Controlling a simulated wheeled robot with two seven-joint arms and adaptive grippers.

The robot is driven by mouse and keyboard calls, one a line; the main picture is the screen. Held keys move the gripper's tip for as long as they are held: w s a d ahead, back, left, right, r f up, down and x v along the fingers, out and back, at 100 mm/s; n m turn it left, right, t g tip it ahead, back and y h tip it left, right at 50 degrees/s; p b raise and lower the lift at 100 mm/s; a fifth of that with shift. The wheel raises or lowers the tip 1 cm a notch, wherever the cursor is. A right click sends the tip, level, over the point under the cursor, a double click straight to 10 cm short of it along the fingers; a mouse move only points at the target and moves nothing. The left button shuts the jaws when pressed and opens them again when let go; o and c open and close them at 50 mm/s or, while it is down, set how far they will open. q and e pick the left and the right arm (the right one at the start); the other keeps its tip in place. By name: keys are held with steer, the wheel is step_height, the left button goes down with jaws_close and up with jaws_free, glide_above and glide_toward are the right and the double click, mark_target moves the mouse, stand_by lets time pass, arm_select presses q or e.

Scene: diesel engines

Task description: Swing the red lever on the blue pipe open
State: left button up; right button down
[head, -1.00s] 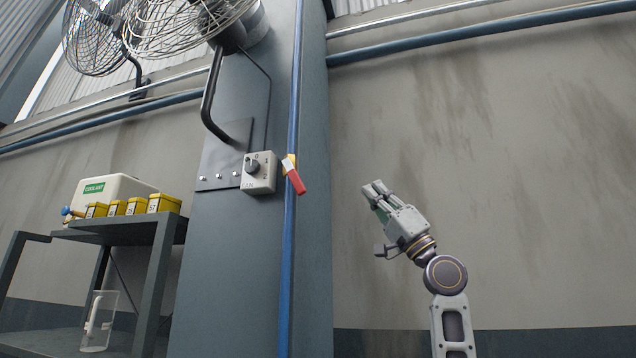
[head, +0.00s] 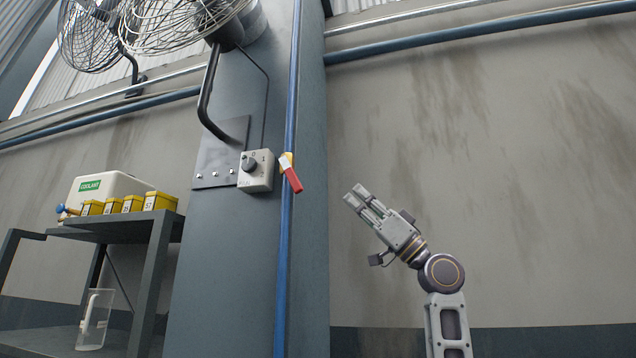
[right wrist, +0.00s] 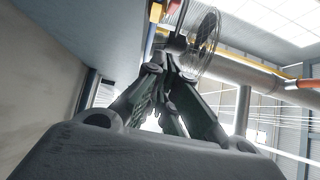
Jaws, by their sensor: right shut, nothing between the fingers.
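The red lever (head: 293,179) sits on a yellow valve body on the vertical blue pipe (head: 284,250), which runs up the grey column. The lever slants down and to the right, away from the pipe. My right gripper (head: 354,196) is to the right of the lever and a little lower in the picture, apart from it, with its fingers pointing up and left. It is shut and empty. In the right wrist view the fingers (right wrist: 165,62) point up, and a strip of red and yellow shows beyond them near the top. My left gripper is not in view.
A grey switch box (head: 256,171) with a dial is on the column just left of the lever. Wire fans (head: 180,20) hang above. A dark shelf (head: 130,228) at left holds yellow boxes and a white coolant tank. The wall at right is clear.

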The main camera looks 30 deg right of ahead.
mark_target(290, 174)
steer(key=shift+w+r, duration=0.1)
steer(key=shift+r, duration=0.05)
steer(key=w+a+r+p, duration=0.5)
steer(key=w+a+p, duration=0.1)
steer(key=w, duration=0.1)
steer(key=shift+w+a+r, duration=0.15)
steer(key=shift+w+a, duration=0.15)
steer(key=shift+a, duration=0.05)
stand_by(0.8)
stand_by(0.6)
